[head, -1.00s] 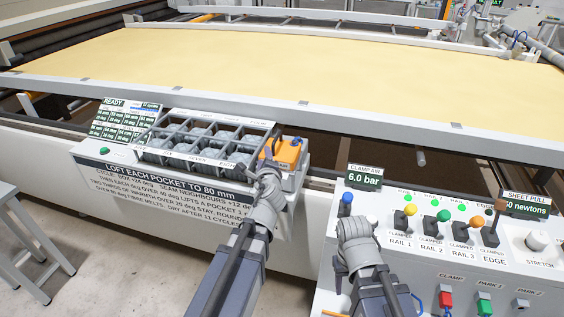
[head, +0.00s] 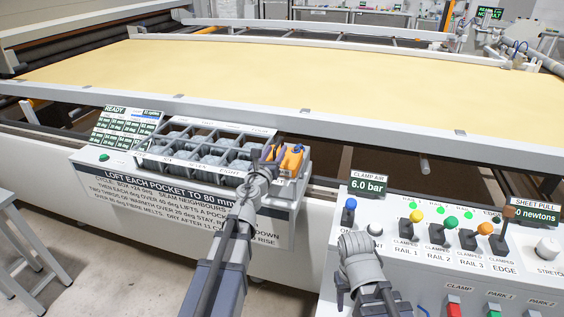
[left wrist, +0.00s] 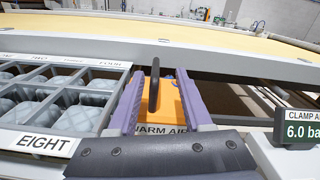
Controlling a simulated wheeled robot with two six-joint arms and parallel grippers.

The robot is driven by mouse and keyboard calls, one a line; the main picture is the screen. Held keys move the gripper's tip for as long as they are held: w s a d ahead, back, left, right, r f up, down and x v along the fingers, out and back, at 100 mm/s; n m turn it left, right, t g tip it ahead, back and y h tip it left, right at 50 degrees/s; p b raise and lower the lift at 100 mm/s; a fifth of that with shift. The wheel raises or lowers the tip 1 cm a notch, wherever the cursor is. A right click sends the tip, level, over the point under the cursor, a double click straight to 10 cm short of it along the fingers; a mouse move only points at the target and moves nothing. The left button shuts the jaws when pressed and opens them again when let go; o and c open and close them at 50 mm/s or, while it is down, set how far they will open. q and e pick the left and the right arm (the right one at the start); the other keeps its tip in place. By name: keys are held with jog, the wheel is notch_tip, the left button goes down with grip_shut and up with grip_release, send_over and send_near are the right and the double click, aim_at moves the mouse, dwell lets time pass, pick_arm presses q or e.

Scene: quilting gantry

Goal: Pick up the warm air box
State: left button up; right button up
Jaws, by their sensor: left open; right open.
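The warm air box (head: 292,160) is orange with a dark top part. It sits at the right end of the pocket tray on the white machine front. In the left wrist view the box (left wrist: 174,108) has an upright dark handle (left wrist: 154,86) and a label reading "WARM AIR", partly hidden by my gripper. My left gripper (head: 270,157) is open at the box. In the left wrist view its purple fingers (left wrist: 157,102) stand on either side of the box and handle; I cannot tell whether they touch. My right gripper (head: 357,243) is low before the control panel, its fingers hidden.
The pocket tray (head: 205,125) with grey padded pockets lies left of the box. The control panel (head: 400,262) with coloured-knob levers and the clamp air display (head: 367,184) stand at right. A white rail (head: 300,115) and yellow sheet (head: 300,75) lie behind.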

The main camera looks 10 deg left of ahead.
pick_arm(q)
jog(key=shift+w+a+f+b, duration=0.15)
jog(key=shift+w+b, duration=0.05)
jog(key=shift+w, duration=1.15)
jog(key=shift+w+a+f+b, duration=0.1)
jog(key=shift+w+f+b, duration=0.05)
jog(key=shift+w, duration=1.15)
jog(key=shift+s, duration=0.1)
grip_shut()
